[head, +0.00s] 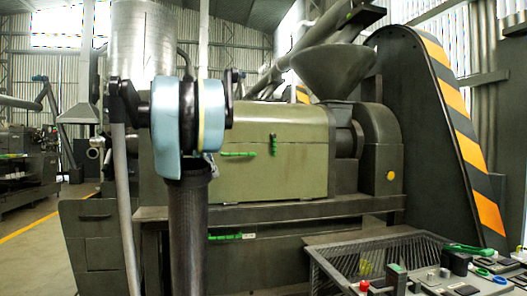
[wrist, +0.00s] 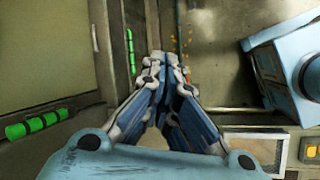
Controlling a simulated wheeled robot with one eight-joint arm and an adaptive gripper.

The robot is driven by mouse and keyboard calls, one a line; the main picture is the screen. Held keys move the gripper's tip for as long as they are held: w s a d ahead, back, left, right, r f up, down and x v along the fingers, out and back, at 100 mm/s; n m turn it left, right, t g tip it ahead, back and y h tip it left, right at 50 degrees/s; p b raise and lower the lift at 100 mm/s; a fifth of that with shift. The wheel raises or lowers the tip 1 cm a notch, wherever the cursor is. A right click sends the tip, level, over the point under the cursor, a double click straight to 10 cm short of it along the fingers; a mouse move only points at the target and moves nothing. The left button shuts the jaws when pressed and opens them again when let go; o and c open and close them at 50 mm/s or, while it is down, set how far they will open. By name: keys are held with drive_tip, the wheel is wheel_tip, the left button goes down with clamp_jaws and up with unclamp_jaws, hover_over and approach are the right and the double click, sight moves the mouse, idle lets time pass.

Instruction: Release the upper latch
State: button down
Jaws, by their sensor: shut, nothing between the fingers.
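The olive-green machine housing (head: 300,175) stands ahead in the head view. Its front carries an upright green latch handle (head: 273,144) and a level green handle (head: 238,154) to its left. I cannot tell which of them is the upper latch. In the wrist view, my gripper (wrist: 160,57) is shut and empty. A thin green handle (wrist: 131,50) lies just left of its fingertips, with a visible gap. A larger green handle (wrist: 37,125) is at the lower left, away from the fingers. My gripper does not show in the head view.
Another green handle (head: 225,236) sits on the lower panel. A wire-mesh-sided console (head: 350,270) with buttons and loose green-handled items stands at the front right. A hopper (head: 333,70) and a striped guard (head: 465,130) rise behind. My arm covers the housing's left part.

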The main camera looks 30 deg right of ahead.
drive_tip(key=w+d+r+n+h, duration=0.1)
drive_tip(key=w+d+r+n, duration=0.1)
drive_tip(key=d+r, duration=0.3)
drive_tip(key=w+d+r+n+g+h, duration=0.1)
drive_tip(key=w+d+r+n, duration=0.1)
drive_tip(key=w+d+r, duration=0.3)
drive_tip(key=w+d+r+n+g+h, duration=0.1)
drive_tip(key=w+d+r+n, duration=0.1)
drive_tip(key=d+r, duration=0.4)
drive_tip(key=shift+w+d+n, duration=0.1)
drive_tip(key=shift+w+d, duration=0.15)
drive_tip(key=shift+d, duration=0.6)
drive_tip(key=shift+w+d+n, duration=0.1)
drive_tip(key=shift+w+d, duration=0.2)
drive_tip(key=shift+d, duration=0.6)
drive_tip(key=shift+w+d+n, duration=0.1)
drive_tip(key=shift+w+d, duration=0.15)
drive_tip(key=shift+d, duration=0.6)
drive_tip(key=x, duration=0.9)
drive_tip(key=shift+s+d+r, duration=0.1)
drive_tip(key=shift+s+d, duration=0.05)
drive_tip(key=d, duration=0.3)
drive_tip(key=shift+s+d+f, duration=0.1)
drive_tip(key=shift+s+f, duration=0.15)
drive_tip(key=shift+f, duration=0.05)
drive_tip(key=shift+s+d, duration=0.1)
drive_tip(key=shift+d, duration=0.55)
drive_tip(key=shift+d+f+g+h, duration=0.15)
drive_tip(key=shift+g+h, duration=0.15)
drive_tip(key=shift+h, duration=0.2)
